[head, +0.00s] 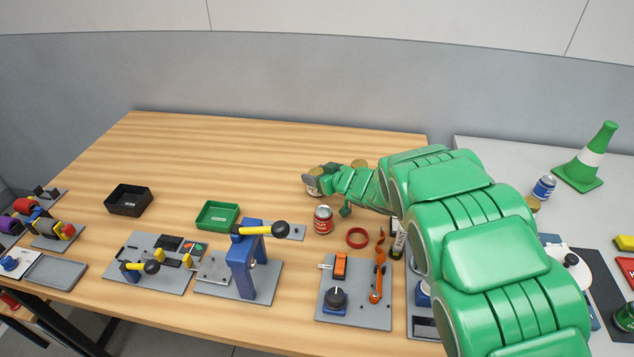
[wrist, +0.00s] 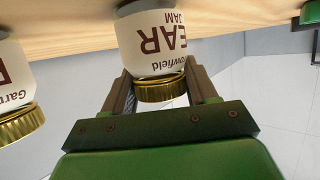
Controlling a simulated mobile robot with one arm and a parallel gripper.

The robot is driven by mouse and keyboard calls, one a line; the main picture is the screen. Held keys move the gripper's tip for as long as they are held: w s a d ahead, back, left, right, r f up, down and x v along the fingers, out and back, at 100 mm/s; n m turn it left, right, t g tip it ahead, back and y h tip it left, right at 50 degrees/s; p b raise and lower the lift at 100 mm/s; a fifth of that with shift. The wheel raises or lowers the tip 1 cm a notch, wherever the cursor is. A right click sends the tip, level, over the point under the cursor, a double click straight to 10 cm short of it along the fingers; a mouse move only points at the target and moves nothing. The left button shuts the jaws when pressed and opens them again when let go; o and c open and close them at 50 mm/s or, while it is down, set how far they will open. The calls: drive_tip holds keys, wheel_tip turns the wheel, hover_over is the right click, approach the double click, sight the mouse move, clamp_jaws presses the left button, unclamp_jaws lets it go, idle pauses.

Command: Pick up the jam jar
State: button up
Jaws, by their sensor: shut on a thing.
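The jam jar (wrist: 158,42) is white with dark lettering ending in "EAR JAM" and a gold lid (wrist: 160,88). It appears upside down in the wrist view. My gripper (wrist: 159,72) is shut on it, with one finger on each side near the lid. In the head view my gripper (head: 315,182) is at the far middle of the wooden table, and the held jar is mostly hidden there. I cannot tell whether the jar touches the table. A second white jar with a gold lid (wrist: 20,125) stands beside it at the left of the wrist view.
A red can (head: 323,219) and a red ring (head: 358,238) are close in front of my gripper. A green tray (head: 217,215), a black tray (head: 129,199) and a blue lever press (head: 242,265) are to the left. The back left of the table is clear.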

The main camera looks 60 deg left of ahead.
drive_tip(key=shift+r, duration=0.6)
wheel_tip(320, 180, up, 2)
drive_tip(key=shift+r, duration=0.15)
drive_tip(key=s+d+r, duration=0.6)
drive_tip(key=d+r, duration=0.3)
drive_tip(key=d, duration=0.3)
drive_tip(key=shift+s+d+r, duration=0.2)
drive_tip(key=shift+r, duration=0.1)
